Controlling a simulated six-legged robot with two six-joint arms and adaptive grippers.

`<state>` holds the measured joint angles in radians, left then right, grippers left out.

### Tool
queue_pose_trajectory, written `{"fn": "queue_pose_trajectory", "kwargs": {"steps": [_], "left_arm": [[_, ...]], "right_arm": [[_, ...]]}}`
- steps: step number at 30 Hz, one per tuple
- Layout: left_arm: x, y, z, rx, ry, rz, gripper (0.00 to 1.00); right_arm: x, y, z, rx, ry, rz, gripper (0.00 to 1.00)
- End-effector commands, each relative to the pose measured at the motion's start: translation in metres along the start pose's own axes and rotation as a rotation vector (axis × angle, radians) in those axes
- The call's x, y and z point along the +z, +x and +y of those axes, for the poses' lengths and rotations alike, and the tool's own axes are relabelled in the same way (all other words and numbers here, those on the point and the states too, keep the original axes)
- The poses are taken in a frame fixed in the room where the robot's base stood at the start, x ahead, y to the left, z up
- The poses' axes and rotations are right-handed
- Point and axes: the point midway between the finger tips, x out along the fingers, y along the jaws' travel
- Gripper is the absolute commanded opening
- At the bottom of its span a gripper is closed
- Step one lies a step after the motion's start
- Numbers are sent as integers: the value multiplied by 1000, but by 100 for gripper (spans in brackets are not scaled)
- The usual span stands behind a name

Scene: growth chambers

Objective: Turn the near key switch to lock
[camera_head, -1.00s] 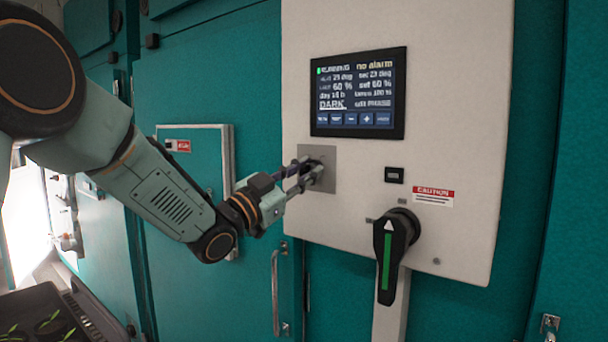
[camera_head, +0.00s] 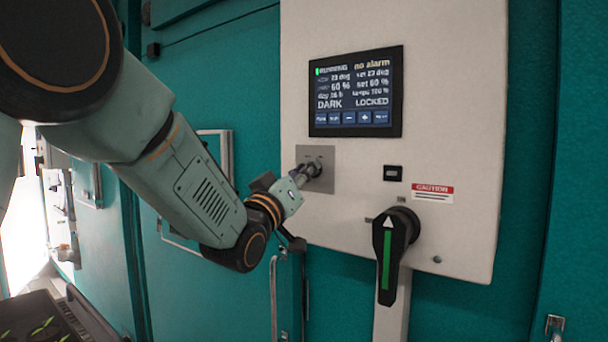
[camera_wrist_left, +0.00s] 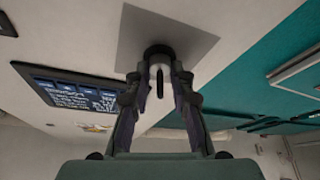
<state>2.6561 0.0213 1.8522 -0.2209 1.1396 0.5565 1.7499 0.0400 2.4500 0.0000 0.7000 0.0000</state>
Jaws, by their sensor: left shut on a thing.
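The near key switch sits on a grey square plate (camera_head: 322,156) on the white control panel, below the screen. My left gripper (camera_head: 308,172) is at the switch, and its fingers mostly hide it in the head view. In the left wrist view, the two fingertips of my left gripper (camera_wrist_left: 159,72) are closed on the key switch (camera_wrist_left: 158,50), a dark round collar with a key between the fingers. The screen (camera_head: 355,92) reads "LOCKED" at its lower right. My right gripper is in neither view.
A black rotary handle with a green stripe (camera_head: 387,258) stands out from the panel to the lower right. A red-topped caution label (camera_head: 433,193) is above it. Teal chamber doors (camera_head: 215,85) surround the panel. A dark tray with seedlings (camera_head: 35,322) is at the lower left.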

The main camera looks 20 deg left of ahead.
Motion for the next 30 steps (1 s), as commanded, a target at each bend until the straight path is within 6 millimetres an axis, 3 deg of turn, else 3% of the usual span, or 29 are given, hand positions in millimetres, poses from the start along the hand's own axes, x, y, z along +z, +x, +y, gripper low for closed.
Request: {"fn": "queue_pose_trajectory", "kwargs": {"steps": [1, 10, 26, 27, 30], "left_arm": [[-9, 3, 3, -3, -23, 20, 0], [-10, 3, 3, -44, -126, 22, 0], [-10, 3, 2, -54, -149, 22, 0], [-10, 3, 2, -55, -149, 22, 23], [-9, 2, 2, -55, -148, 19, 29]], "right_arm": [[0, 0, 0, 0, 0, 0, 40], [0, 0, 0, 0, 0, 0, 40], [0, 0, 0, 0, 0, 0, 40], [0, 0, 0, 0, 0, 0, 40], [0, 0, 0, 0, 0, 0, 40]]}}
